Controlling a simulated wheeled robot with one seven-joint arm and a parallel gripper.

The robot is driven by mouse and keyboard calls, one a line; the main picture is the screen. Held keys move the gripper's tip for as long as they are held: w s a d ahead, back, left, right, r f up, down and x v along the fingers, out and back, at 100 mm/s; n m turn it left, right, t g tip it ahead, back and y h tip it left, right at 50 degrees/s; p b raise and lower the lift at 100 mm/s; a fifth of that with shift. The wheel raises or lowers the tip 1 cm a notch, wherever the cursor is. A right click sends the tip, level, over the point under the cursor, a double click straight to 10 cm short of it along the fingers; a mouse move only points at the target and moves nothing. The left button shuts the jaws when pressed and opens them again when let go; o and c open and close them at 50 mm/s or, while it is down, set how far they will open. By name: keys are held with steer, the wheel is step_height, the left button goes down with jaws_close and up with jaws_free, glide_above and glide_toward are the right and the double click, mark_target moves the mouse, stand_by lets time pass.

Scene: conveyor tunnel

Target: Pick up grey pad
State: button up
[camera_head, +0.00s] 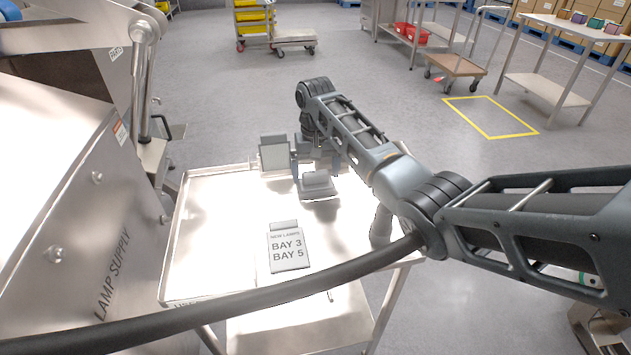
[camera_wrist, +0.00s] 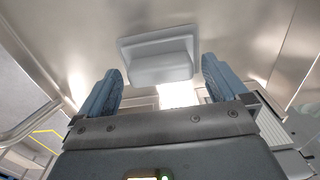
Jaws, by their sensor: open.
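The grey pad (camera_head: 317,187) is a small grey block on a wider flat base. It lies on the shiny metal tray table (camera_head: 205,215), towards its far right part. My gripper (camera_head: 316,172) is above the pad, pointing down, with its blue fingers spread apart. In the wrist view, the pad (camera_wrist: 158,62) shows beyond and between the two fingertips (camera_wrist: 161,72), with nothing held between them. The pad appears clear of both fingers. My arm hides part of the tray's right side in the head view.
A card reading BAY 3, BAY 5 (camera_head: 287,248) lies on the tray nearer the camera. A metal LAMP SUPPLY cabinet (camera_head: 75,210) stands close on the left. A dark cable crosses in front. Carts (camera_head: 455,66) and a table (camera_head: 540,85) stand farther back, with open floor between.

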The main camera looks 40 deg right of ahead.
steer(key=shift+f, duration=0.9)
steer(key=c, duration=0.8)
steer(key=shift+r, duration=0.1)
